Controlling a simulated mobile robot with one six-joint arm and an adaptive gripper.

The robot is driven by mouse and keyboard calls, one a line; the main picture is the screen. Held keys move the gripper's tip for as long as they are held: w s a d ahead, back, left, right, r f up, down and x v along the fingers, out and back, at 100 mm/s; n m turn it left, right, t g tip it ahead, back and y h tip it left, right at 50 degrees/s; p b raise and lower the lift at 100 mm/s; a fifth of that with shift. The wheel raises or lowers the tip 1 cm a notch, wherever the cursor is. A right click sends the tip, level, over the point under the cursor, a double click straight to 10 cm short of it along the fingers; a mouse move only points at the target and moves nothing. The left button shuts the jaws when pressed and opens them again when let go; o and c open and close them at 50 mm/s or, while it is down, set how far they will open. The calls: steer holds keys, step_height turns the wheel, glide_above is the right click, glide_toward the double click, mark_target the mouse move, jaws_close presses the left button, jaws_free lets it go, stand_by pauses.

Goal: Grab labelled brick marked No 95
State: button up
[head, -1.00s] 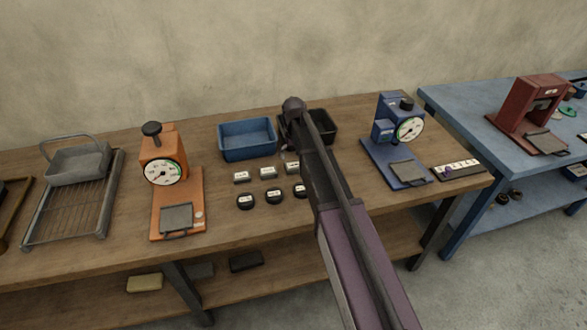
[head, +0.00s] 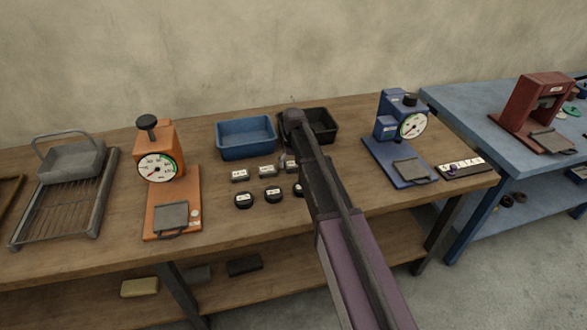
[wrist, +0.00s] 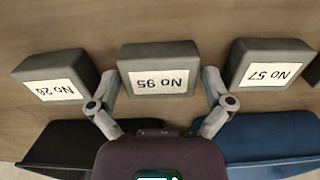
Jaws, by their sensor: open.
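The brick marked No 95 (wrist: 157,70) is a dark grey block with a white label, upside down at the middle of the wrist view. My gripper (wrist: 159,80) is open, with one finger to each side of that brick and a small gap at each side. I cannot tell how far the fingertips are above the table. A brick marked No 26 (wrist: 55,80) sits to the left and one marked No 57 (wrist: 268,66) to the right. In the head view my arm hides most of the gripper and part of the row of bricks (head: 267,170).
A blue tray (head: 246,152) and a black tray (head: 330,137) stand behind the bricks. Round black labelled pieces (head: 273,195) lie in front. An orange dial scale (head: 160,168) is to the left and a blue one (head: 391,131) to the right.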

stand_by(0.4)
steer(key=c, duration=0.9)
steer(key=shift+r, duration=0.1)
step_height(320, 180, up, 3)
steer(key=p, duration=0.3)
steer(key=shift+r+p, duration=0.2)
steer(key=shift+p, duration=0.1)
steer(key=s, duration=0.5)
steer(key=s+d+r+p, duration=0.1)
steer(key=s, duration=0.4)
steer(key=s+d, duration=0.1)
steer(key=s, duration=0.5)
steer(key=shift+r, duration=0.2)
